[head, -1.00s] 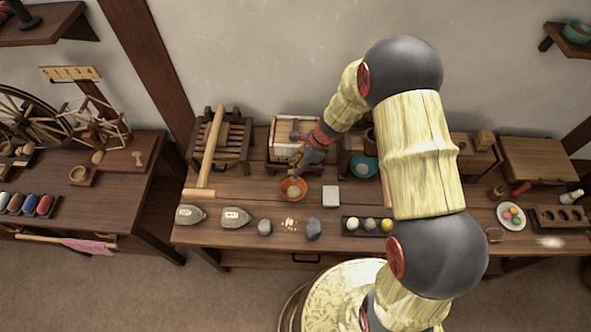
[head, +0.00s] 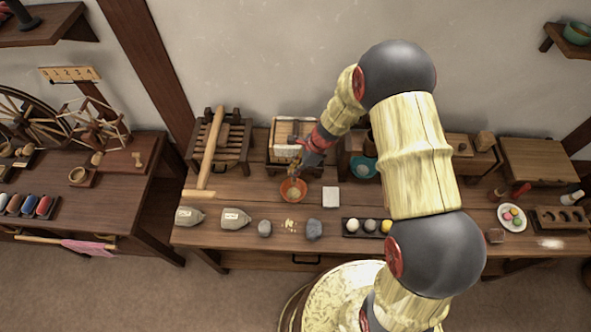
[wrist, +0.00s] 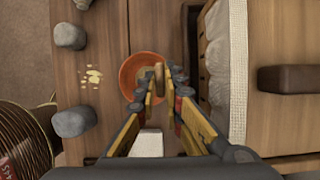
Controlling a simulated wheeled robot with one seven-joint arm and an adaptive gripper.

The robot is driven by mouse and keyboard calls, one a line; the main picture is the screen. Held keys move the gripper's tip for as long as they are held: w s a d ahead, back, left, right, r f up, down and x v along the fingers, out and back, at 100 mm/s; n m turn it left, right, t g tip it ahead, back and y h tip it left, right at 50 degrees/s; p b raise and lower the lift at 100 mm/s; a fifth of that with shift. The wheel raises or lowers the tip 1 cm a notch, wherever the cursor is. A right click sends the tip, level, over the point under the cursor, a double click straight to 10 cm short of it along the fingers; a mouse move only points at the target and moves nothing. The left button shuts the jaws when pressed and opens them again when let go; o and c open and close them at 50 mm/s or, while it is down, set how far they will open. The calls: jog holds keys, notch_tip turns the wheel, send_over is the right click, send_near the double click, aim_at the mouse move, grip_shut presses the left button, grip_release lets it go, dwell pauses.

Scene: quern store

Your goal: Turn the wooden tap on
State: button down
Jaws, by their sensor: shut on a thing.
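The wooden tap (wrist: 158,72) shows in the wrist view as a small pale-brown piece between my fingertips. It lies over the right edge of an orange bowl (wrist: 130,70). My gripper (wrist: 160,88) is shut on it, with the yellow fingers on either side. In the head view my gripper (head: 297,170) is at the front of a light wooden box (head: 283,133), just behind the orange bowl (head: 292,190). There the tap is too small and too covered by my fingers to make out.
A white block (head: 331,197) stands right of the bowl. Grey stones (head: 314,229) and a dark tray (head: 349,231) with several balls lie along the bench front. A long wooden mallet-like tool (head: 211,150) leans at left. A teal bowl (head: 363,167) stands right of my gripper.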

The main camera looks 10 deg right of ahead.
jog(key=shift+n, duration=0.3)
jog(key=n, duration=0.2)
jog(key=n+g+p, duration=0.1)
jog(key=shift+w+r+n+g, duration=0.1)
jog(key=shift+w+n+g, duration=0.1)
jog(key=shift+n+g, duration=0.15)
jog(key=n+g, duration=0.1)
jog(key=n, duration=0.2)
jog(key=n+g+h+p, duration=0.1)
jog(key=n, duration=0.2)
jog(key=shift+w+a+n, duration=0.1)
jog(key=shift+w+n, duration=0.05)
jog(key=shift+n, duration=0.1)
jog(key=n+g+h, duration=0.1)
jog(key=n, duration=0.2)
jog(key=shift+a, duration=0.1)
jog(key=shift+n+g+h, duration=0.25)
jog(key=shift+n+h, duration=0.65)
jog(key=shift+n, duration=1.2)
jog(key=c, duration=1.9)
grip_release()
